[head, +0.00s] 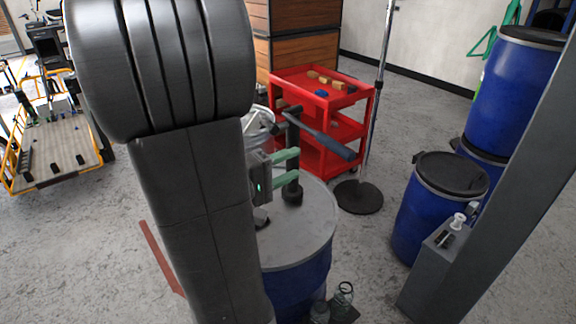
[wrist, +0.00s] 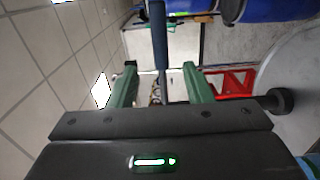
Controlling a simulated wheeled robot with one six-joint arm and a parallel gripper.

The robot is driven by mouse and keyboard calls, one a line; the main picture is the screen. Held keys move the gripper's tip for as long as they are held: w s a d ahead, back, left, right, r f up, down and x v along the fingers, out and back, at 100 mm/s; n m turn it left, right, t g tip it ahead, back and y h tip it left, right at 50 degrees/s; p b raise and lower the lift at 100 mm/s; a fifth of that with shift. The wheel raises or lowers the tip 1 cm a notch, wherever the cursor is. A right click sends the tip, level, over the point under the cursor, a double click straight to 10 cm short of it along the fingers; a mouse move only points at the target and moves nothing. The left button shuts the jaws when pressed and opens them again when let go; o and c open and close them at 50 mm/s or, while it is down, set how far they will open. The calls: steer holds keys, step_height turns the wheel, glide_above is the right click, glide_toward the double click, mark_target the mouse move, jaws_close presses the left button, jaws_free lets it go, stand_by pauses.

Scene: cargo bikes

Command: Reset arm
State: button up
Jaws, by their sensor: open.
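My gripper (head: 294,166) has two green fingers and is open over a grey-topped blue drum (head: 310,215). In the wrist view my gripper (wrist: 161,84) shows its fingers spread apart. A dark post with a round foot (head: 292,194) stands on the drum beside the fingertips. A blue-grey handle (head: 325,138) slants out near the top of this post. In the wrist view the handle (wrist: 159,35) lies between the lines of the fingers; I cannot tell whether it touches them. My arm hides part of the drum.
A red cart (head: 318,90) with small items stands behind the drum. A pole on a round black base (head: 358,197) is beside it. Blue barrels (head: 425,215) stand at right. A yellow-framed cargo platform (head: 55,150) is at far left. Grey floor between is open.

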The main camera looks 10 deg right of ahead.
mark_target(332, 143)
stand_by(0.6)
steer(key=p+x, duration=0.1)
steer(key=x, duration=1.3)
steer(key=shift+s+a, duration=0.1)
steer(key=shift+a, duration=0.1)
steer(key=b+v, duration=0.1)
steer(key=v, duration=1.3)
steer(key=x, duration=0.5)
steer(key=p+x, duration=0.1)
steer(key=x, duration=0.3)
steer(key=r+x, duration=0.1)
steer(key=x, duration=0.4)
steer(key=shift+d, duration=0.25)
steer(key=shift+a+r+n, duration=0.1)
steer(key=shift+n, duration=0.2)
